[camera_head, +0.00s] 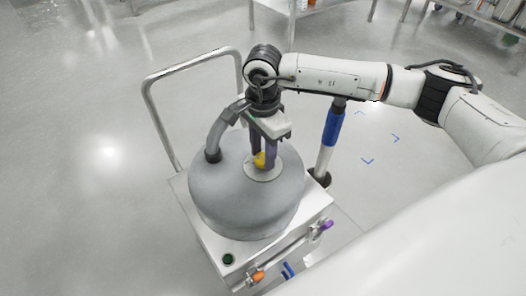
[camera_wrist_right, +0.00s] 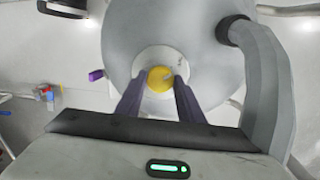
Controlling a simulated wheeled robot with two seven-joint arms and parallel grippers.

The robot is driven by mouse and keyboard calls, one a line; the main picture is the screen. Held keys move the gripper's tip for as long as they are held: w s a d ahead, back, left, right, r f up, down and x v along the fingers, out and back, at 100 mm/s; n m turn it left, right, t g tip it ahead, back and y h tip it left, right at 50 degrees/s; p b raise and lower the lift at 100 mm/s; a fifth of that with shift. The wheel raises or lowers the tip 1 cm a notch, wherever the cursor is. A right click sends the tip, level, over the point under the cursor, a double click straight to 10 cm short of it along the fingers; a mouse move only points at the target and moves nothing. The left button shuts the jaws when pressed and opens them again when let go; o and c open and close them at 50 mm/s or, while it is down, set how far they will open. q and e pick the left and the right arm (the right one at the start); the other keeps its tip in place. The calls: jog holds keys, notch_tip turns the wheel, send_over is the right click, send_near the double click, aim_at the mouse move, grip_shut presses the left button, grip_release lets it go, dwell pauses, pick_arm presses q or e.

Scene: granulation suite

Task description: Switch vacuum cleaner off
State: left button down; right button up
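The vacuum cleaner (camera_head: 240,205) is a grey rounded drum on a white wheeled base. A round yellow knob (camera_head: 259,160) sits on a pale disc on top of the drum; it also shows in the wrist view (camera_wrist_right: 160,79). My right gripper (camera_head: 264,158) points down at the knob, with its purple fingers on either side of it. In the wrist view, the fingers (camera_wrist_right: 159,88) are apart, with the knob between their tips. I cannot see clear contact. My left gripper is not in view.
A grey hose (camera_head: 218,132) curves into the drum's top beside my gripper. A metal push handle (camera_head: 190,65) rises behind it. A wand with a blue grip (camera_head: 333,125) stands to the right. A green-black button (camera_head: 228,259) is on the base. Floor to the left is clear.

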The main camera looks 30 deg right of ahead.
aim_at(263, 158)
jog(key=o, duration=0.4)
jog(key=shift+r, duration=0.1)
pick_arm(q)
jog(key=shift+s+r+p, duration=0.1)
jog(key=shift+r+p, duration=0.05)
jog(key=shift+p, duration=0.4)
pick_arm(e)
notch_tip(263, 158, up, 10)
jog(key=shift+r, duration=0.1)
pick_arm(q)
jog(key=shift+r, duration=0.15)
